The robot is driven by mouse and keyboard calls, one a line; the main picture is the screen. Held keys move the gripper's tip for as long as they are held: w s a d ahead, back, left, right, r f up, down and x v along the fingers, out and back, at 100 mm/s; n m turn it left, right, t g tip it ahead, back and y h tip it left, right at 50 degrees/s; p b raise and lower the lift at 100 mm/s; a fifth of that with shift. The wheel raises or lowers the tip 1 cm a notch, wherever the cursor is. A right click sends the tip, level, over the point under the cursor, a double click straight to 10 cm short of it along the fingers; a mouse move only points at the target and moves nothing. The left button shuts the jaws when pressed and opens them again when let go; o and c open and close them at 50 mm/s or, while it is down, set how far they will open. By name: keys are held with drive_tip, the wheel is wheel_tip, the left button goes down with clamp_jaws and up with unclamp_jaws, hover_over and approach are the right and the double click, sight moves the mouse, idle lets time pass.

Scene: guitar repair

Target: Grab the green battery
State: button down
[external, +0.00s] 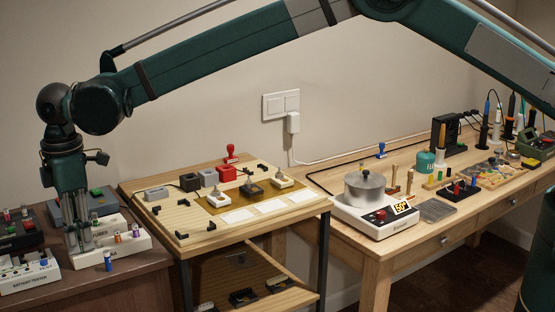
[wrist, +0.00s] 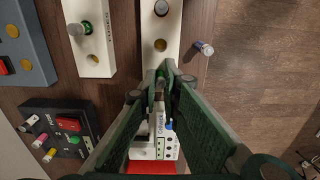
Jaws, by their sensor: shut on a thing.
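My gripper (external: 78,245) points straight down over the dark brown table at the left of the external view. In the wrist view, my gripper (wrist: 161,76) has its fingertips close together around a small green piece, which looks like the green battery (wrist: 161,80). Most of that battery is hidden by the fingers, and I cannot tell whether it is clear of the white rack. The long white rack (wrist: 152,55) lies just beyond or under the fingertips.
A white battery tester (external: 30,277) is at the front left. A black charger (wrist: 60,125) holds several batteries.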

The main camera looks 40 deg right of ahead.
drive_tip(key=shift+r, duration=0.15)
wheel_tip(320, 180, up, 10)
idle(0.6)
